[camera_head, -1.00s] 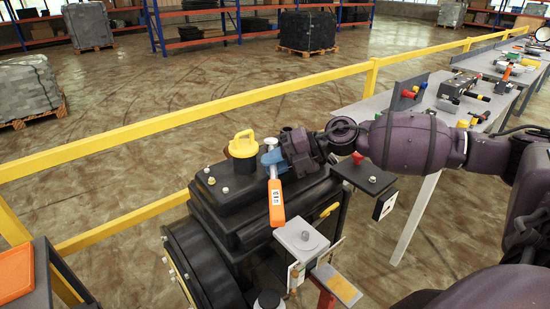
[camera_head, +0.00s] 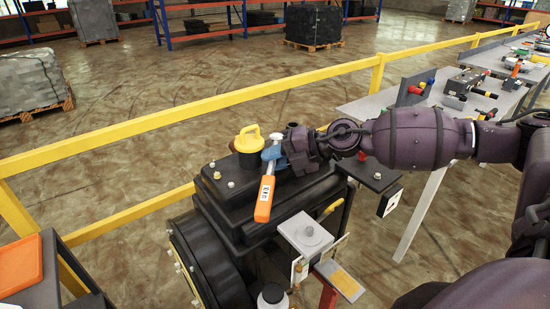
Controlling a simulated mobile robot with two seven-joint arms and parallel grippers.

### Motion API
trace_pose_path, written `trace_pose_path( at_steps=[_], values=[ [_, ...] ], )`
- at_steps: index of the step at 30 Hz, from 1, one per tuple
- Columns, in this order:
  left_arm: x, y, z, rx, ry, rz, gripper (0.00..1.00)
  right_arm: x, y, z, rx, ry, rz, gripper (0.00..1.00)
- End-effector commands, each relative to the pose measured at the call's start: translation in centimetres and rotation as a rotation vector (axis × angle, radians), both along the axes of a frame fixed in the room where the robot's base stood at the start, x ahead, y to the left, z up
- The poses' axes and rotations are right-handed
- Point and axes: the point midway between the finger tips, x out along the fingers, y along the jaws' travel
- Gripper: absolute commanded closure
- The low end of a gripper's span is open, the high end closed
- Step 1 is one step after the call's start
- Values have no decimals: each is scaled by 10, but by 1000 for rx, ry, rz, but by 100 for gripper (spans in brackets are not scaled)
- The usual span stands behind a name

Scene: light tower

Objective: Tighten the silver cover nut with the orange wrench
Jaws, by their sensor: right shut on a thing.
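The orange wrench (camera_head: 264,199) has an orange handle and a silver shaft, and slants over the top of the black machine (camera_head: 262,222). My right gripper (camera_head: 273,154), with blue fingers, is shut on the wrench's silver shaft near its upper end. The handle hangs toward the lower left, past the machine cover's front edge. Small silver nuts or bolt heads (camera_head: 231,184) show on the cover, left of the wrench. I cannot tell which is the cover nut, or whether the wrench's head sits on one. My left gripper is not in view.
A yellow lifting cap (camera_head: 249,140) stands on the machine just left of my gripper. A grey plate with a knob (camera_head: 307,232) is at the machine's front. A yellow rail (camera_head: 190,112) runs behind. A grey table with tools (camera_head: 390,98) is at the right.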

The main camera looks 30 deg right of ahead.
Motion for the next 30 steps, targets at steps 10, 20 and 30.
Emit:
trace_pose_path(
  at_steps=[10, 20, 30],
  values=[
    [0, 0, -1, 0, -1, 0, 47, -1, 0, -3, 1, 8, 3, 100],
    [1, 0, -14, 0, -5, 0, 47, -3, -3, -5, 0, 8, 39, 100],
    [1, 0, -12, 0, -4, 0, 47, -4, -4, 3, 0, 9, 50, 100]
  ],
)
